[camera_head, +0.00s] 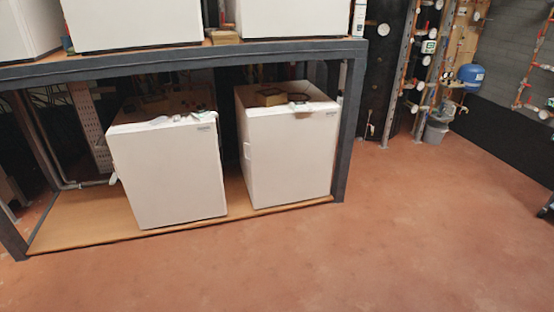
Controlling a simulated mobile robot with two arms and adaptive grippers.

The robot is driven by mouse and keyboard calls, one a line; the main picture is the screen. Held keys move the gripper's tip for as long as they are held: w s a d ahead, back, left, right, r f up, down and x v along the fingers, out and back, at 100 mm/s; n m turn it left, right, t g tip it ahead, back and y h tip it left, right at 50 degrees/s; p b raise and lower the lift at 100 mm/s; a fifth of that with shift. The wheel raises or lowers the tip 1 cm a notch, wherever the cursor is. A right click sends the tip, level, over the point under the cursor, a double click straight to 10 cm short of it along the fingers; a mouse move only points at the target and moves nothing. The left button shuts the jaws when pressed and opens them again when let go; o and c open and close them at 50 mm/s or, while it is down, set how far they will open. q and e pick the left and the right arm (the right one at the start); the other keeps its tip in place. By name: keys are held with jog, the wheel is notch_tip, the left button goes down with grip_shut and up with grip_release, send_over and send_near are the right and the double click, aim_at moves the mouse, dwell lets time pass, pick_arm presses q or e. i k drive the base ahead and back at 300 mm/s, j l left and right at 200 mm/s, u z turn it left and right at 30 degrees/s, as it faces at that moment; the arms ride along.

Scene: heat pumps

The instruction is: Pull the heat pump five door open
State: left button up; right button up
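Two white box-shaped heat pumps stand on the lower wooden shelf of a dark metal rack. The left one (168,175) is turned at a slight angle, and the right one (290,158) stands next to the rack's right post. Their white front faces look closed. More white units (135,22) stand on the upper shelf, cut off by the top edge of the picture. I cannot tell which unit is number five. Neither of my grippers is in view.
The rack's upper beam (190,58) and right post (348,130) frame the lower shelf (75,222). The reddish floor (400,230) in front and to the right is clear. A grey bucket (436,130) and blue tank (471,76) are at the back right. A dark object (547,208) shows at the right edge.

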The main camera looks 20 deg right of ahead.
aim_at(292, 159)
jog(key=i+u, duration=0.15)
jog(key=i, duration=0.7)
